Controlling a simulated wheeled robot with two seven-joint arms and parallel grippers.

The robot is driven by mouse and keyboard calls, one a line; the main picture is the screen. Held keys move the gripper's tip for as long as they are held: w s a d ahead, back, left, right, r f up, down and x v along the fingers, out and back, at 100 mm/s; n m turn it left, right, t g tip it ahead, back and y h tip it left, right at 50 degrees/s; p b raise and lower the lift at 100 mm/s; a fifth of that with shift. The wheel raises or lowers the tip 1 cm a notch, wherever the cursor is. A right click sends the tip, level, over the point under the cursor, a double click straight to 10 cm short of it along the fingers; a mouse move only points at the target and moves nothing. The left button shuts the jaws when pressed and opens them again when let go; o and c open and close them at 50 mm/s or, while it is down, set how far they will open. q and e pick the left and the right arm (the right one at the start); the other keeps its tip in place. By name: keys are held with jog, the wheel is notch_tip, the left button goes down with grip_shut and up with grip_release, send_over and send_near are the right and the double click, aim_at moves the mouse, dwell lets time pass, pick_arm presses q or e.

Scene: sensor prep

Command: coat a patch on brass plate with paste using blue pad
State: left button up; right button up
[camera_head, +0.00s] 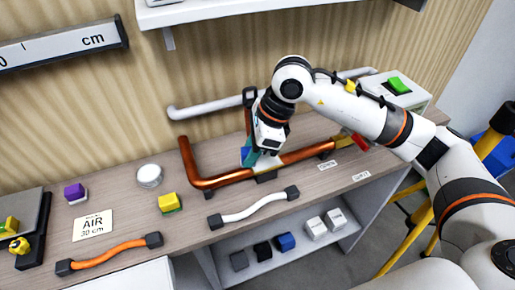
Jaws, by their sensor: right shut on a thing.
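My right gripper (264,153) points down over the copper-coloured bent pipe (225,180) on the bench. It is shut on the blue pad (246,155), which shows at the left of its fingers, close to the pipe. I cannot tell whether the pad touches anything below. A small gold-coloured piece (344,142), perhaps the brass plate, lies at the pipe's right end, beside a red piece (360,142). A round white-lidded container (149,176), perhaps the paste, stands to the left of the pipe. My left gripper is out of view.
A yellow-green pad (170,203) and a purple-yellow pad (75,193) sit at left. A white hose (254,207) and an orange hose (108,254) lie along the front edge. A white box (408,95) stands at back right. A shelf below holds several small blocks.

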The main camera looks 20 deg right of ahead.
jog(key=shift+r+p, duration=1.25)
jog(key=shift+r, duration=1.8)
jog(key=shift+r, duration=0.1)
jog(key=shift+r+p, duration=0.75)
jog(key=shift+r, duration=0.7)
